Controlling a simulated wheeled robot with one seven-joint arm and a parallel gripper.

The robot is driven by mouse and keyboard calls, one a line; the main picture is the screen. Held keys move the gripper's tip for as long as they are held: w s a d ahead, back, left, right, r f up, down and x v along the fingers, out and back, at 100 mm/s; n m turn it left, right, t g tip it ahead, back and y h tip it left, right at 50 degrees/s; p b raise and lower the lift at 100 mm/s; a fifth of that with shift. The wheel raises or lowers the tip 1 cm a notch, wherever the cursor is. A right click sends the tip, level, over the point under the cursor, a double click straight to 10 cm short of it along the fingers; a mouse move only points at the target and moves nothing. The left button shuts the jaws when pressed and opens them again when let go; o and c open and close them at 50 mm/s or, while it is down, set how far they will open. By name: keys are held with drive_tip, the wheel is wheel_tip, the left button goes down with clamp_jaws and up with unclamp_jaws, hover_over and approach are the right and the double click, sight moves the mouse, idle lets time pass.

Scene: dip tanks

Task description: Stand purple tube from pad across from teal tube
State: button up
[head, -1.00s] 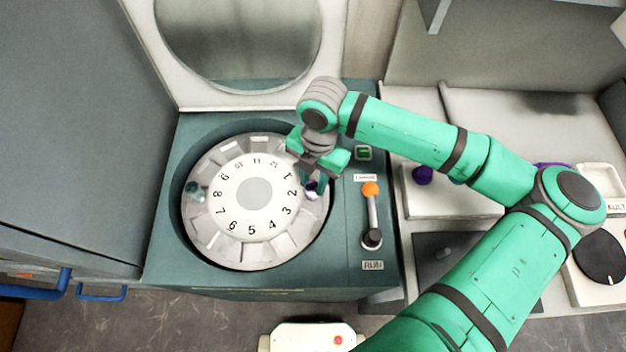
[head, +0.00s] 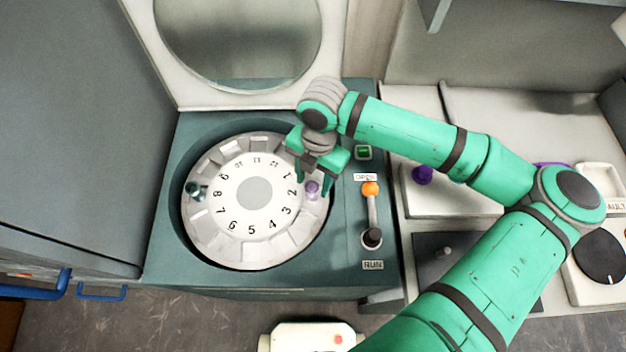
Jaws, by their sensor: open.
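The purple tube (head: 312,188) stands in the rim of the round numbered rotor (head: 254,228), on the right, just outside the number 2. The teal tube (head: 193,189) sits in the rim on the opposite side, by the number 8. My gripper (head: 313,182) is open above the purple tube, with one finger on each side of it and a gap showing. The lower part of each tube is hidden in its slot.
A lever with an orange knob (head: 370,188) stands right of the rotor, between labels OPEN and RUN. The round lid (head: 240,40) is raised behind. A purple object (head: 422,174) lies on the pale block to the right.

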wheel_tip(320, 180, up, 12)
drive_tip(key=w, duration=0.1)
drive_tip(key=shift+d+f, duration=0.2)
drive_tip(key=shift+d, duration=0.2)
drive_tip(key=shift+w, duration=0.15)
